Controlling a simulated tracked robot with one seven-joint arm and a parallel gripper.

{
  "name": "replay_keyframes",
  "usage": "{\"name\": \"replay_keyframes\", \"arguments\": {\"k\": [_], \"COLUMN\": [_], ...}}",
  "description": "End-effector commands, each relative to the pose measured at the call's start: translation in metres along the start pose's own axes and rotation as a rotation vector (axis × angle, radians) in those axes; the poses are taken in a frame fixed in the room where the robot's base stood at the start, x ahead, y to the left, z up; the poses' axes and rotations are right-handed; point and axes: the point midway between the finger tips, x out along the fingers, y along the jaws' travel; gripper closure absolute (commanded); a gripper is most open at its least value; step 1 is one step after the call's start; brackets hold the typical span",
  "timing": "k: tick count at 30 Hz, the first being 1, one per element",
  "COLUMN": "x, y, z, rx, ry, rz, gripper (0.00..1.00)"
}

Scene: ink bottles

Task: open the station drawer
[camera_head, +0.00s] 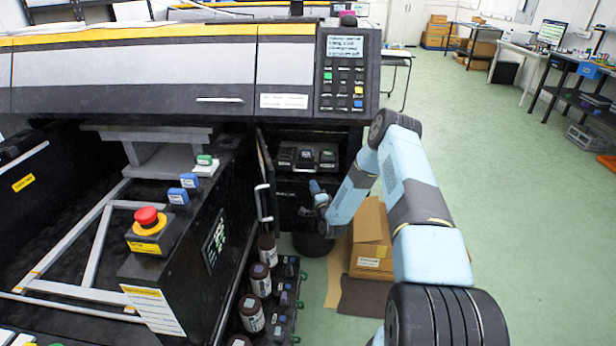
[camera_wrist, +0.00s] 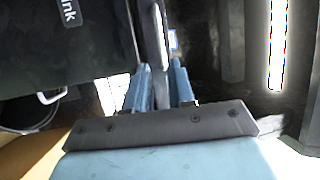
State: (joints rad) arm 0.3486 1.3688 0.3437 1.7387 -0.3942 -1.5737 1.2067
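The station is the dark cabinet under the large printer, with a shelf of black containers (camera_head: 307,157) and a dark drawer front (camera_head: 290,196) below it. My gripper (camera_head: 317,190) is at the right part of this drawer front. In the wrist view, the two pale blue fingers of my gripper (camera_wrist: 160,88) stand apart, with a grey bar (camera_wrist: 153,38) running between them. This bar looks like a handle, but I cannot tell whether the fingers touch or clamp it. A dark panel marked "Ink" (camera_wrist: 70,14) is at the upper left.
A narrow door (camera_head: 265,172) stands open left of the drawer. Several brown bottles (camera_head: 260,280) stand on a low rack below. Cardboard boxes (camera_head: 371,240) stand on the floor close to my arm. The green floor (camera_head: 500,150) at right is mostly clear.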

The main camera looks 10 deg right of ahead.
Motion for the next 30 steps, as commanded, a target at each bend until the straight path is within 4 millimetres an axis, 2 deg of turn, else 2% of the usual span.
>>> {"name": "replay_keyframes", "arguments": {"k": [6, 13, 18, 28, 30], "x": [0.039, 0.07, 0.081, 0.083, 0.083], "y": [0.0, 0.0, 0.0, 0.0, 0.0], "z": [0.001, 0.001, 0.0, 0.0, 0.0], "rx": [-0.001, -0.001, -0.001, 0.0, -0.001], "ry": [-0.001, -0.001, -0.001, -0.001, -0.001], "rz": [-0.002, -0.001, 0.0, 0.001, 0.001], "gripper": [0.77, 0.77, 0.77, 0.77, 0.83]}}
